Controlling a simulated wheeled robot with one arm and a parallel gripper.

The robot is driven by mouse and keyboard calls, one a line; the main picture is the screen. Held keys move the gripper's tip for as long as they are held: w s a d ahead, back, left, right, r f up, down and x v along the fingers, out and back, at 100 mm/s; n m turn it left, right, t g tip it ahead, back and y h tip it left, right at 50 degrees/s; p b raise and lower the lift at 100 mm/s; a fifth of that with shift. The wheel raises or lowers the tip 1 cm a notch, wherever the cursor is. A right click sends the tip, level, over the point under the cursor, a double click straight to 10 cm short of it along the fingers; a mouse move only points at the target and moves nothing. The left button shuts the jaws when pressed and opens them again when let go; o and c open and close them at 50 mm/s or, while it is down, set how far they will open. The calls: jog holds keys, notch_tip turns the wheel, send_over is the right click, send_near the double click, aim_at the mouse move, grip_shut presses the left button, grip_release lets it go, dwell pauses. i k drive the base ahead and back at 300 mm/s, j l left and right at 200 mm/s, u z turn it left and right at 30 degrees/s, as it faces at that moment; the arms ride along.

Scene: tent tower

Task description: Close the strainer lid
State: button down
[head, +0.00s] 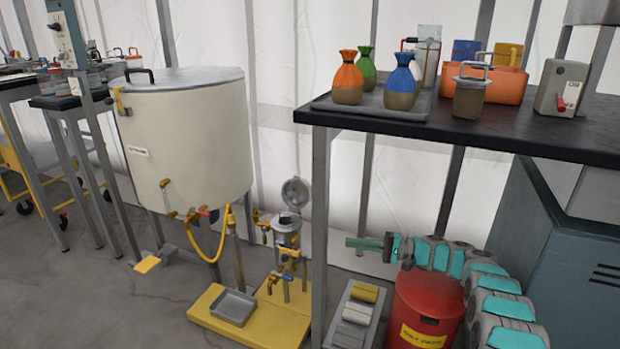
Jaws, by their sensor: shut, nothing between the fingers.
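The strainer (287,232) is a small upright metal cylinder with yellow-handled valves, standing on legs over a yellow base. Its round grey lid (295,192) is open, standing tilted up at the back of the rim. My gripper (350,242) is to the right of the strainer in the picture, pointing left, at about the height of the cylinder. It is shut and empty, and apart from the strainer and the lid. A table leg shows between them in the picture.
The black table (455,136) carries bottles on a tray and other items; its front leg (319,235) is close to the strainer. A large cream tank (190,140) with a yellow hose stands left. A red bin (425,300) and grey box (355,312) stand below my arm.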

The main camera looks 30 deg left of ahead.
aim_at(296, 192)
jog(key=i+j, duration=0.9)
jog(key=i, duration=0.1)
